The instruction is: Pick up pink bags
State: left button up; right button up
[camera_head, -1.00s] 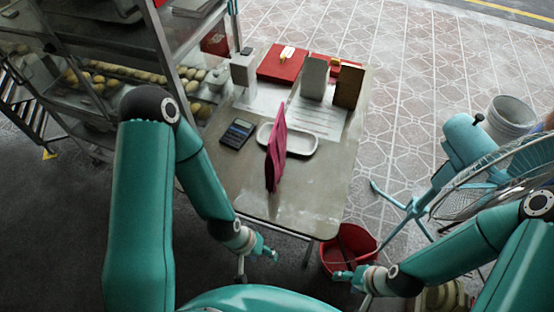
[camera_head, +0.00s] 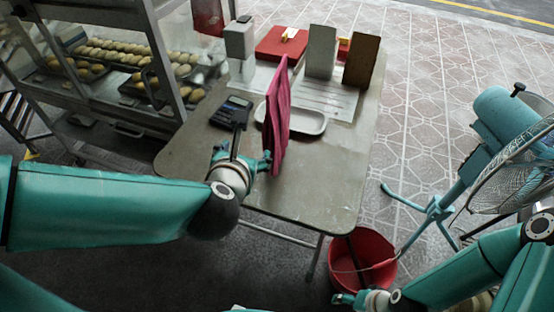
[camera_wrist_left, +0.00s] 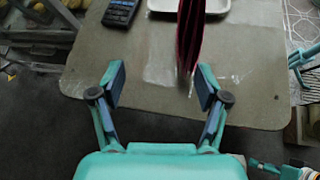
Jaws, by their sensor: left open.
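The pink bags (camera_head: 277,120) stand upright as a thin stack on the grey table, in front of a white tray. They also show edge-on at the top of the left wrist view (camera_wrist_left: 188,35). My left gripper (camera_head: 243,157) is open and empty at the table's near side, just left of the bags. In the left wrist view, the bags hang nearest the right finger of my left gripper (camera_wrist_left: 158,80), and I cannot tell whether they touch. My right gripper (camera_head: 347,298) is low by the red bucket, away from the table; its jaw opening is unclear.
A calculator (camera_head: 232,112) lies left of the bags, and the white tray (camera_head: 308,122) lies behind them. Boxes (camera_head: 361,60) stand at the table's back. A red bucket (camera_head: 374,262) and a fan (camera_head: 500,125) are on the right. Bread racks (camera_head: 110,80) stand at left.

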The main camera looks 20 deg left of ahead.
aim_at(269, 139)
notch_tip(269, 139, down, 6)
jog(key=b, duration=0.4)
pick_arm(q)
jog(key=w+d+p, duration=0.1)
jog(key=w+t+h+p, duration=0.1)
jog(key=p, duration=0.1)
jog(key=w+d+t+p, duration=0.1)
jog(key=shift+w+d+f+h+p, duration=0.1)
jog(key=shift+d+f+h+p, duration=0.2)
jog(key=shift+p, duration=0.1)
jog(key=x, duration=0.5)
jog(key=shift+f+b, duration=0.2)
jog(key=shift+b, duration=0.15)
jog(key=shift+p+x, duration=0.4)
jog(key=shift+x, duration=2.55)
jog(key=shift+d, duration=0.15)
jog(key=c, duration=1.3)
pick_arm(e)
notch_tip(269, 139, up, 5)
jog(key=shift+f, duration=0.2)
pick_arm(q)
jog(key=shift+r, duration=0.1)
jog(key=shift+c, duration=0.2)
